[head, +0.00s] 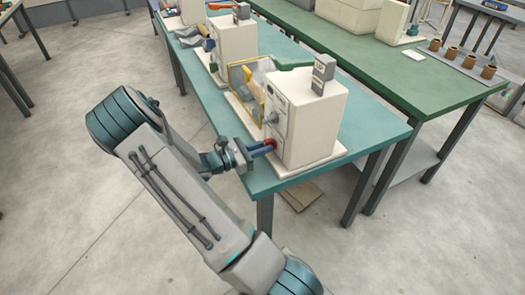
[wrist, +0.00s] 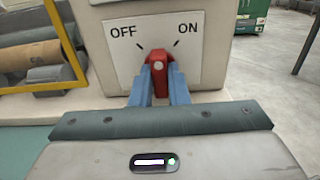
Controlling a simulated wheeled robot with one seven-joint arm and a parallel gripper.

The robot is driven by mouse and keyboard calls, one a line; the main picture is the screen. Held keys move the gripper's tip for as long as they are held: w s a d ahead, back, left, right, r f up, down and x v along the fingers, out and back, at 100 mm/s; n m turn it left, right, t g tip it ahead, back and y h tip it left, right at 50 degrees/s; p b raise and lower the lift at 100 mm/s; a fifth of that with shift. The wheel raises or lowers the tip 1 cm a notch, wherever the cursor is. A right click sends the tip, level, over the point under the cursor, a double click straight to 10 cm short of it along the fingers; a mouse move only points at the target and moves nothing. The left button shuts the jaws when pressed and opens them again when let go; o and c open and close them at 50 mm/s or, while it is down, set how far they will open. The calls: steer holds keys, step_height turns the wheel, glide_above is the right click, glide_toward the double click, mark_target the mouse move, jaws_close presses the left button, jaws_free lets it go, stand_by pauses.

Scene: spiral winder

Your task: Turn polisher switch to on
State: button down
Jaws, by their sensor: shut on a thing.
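The red switch (wrist: 157,60) sits on a white panel (wrist: 215,70) marked OFF at left and ON at right. Its top points up between the two marks, leaning slightly left. The panel is on the front of a cream machine (head: 315,125), where the red switch (head: 271,143) also shows small in the head view. My gripper (wrist: 159,75) has its blue fingers on either side of the switch and is shut on it. In the head view my gripper (head: 266,148) reaches in from the left.
The machine stands near the front end of a teal table (head: 378,125). A yellow frame (head: 240,75) is at its left side. Another cream machine (head: 235,45) stands farther back. A green table (head: 390,70) is behind.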

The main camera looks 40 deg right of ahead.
steer(key=m+b, duration=0.1)
steer(key=m, duration=0.2)
steer(key=m+b, duration=0.1)
steer(key=shift+f+b, duration=0.25)
steer(key=shift+b, duration=0.05)
steer(key=shift+r+m+b, duration=0.1)
steer(key=shift+m+b, duration=0.8)
steer(key=shift+m, duration=0.9)
steer(key=c, duration=1.4)
jaws_free()
steer(key=shift+r, duration=0.1)
steer(key=v, duration=1.4)
steer(key=shift+b, duration=0.3)
steer(key=shift+d+m, duration=0.1)
steer(key=shift+m, duration=0.2)
